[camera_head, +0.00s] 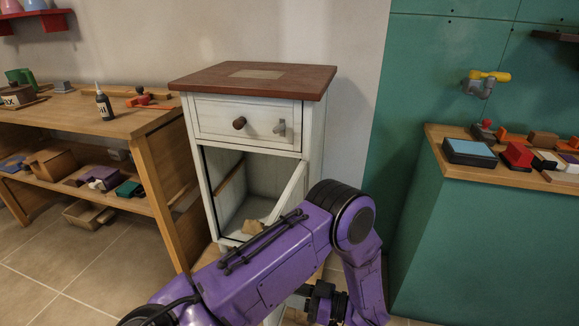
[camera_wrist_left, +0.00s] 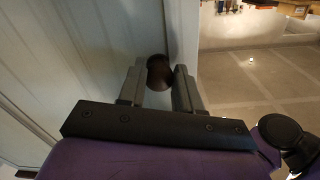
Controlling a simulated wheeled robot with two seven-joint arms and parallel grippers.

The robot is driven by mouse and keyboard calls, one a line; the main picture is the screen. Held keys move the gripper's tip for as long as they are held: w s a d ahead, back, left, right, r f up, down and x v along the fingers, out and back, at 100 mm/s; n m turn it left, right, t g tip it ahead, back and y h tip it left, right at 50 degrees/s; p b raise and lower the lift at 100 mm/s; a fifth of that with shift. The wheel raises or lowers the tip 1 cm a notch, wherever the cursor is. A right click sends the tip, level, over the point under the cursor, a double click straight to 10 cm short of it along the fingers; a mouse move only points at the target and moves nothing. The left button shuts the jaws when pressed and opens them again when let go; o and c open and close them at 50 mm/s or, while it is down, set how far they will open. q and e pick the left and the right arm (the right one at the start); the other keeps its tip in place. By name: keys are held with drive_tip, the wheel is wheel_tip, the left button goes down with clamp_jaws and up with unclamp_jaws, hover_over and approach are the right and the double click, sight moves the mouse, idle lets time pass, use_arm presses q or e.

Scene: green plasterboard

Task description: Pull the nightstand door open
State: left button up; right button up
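The nightstand (camera_head: 246,165) is white with a brown wooden top, standing against the wall. Its door (camera_head: 292,193) stands swung outward, hinged at the right, and the compartment (camera_head: 240,190) behind it shows. My purple left arm hides the door's lower part. In the left wrist view the pale door panel (camera_wrist_left: 60,70) fills the left, with a dark round knob (camera_wrist_left: 159,72) near its edge. My left gripper (camera_wrist_left: 160,85) has one grey finger on each side of the knob, seemingly touching it. My right gripper is in no view.
A drawer (camera_head: 218,116) with a brown knob sits above the compartment, shut. A wooden workbench (camera_head: 130,124) with shelves stands close at the left. A green cabinet (camera_head: 455,235) with blocks on top stands at the right. Tiled floor (camera_head: 80,255) shows at the lower left.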

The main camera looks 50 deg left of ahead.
use_arm(q)
drive_tip(key=o, duration=0.4)
drive_tip(key=shift+s+f, duration=0.1)
drive_tip(key=shift+c, duration=0.2)
drive_tip(key=v, duration=1)
drive_tip(key=shift+d+b, duration=0.25)
drive_tip(key=shift+b, duration=0.05)
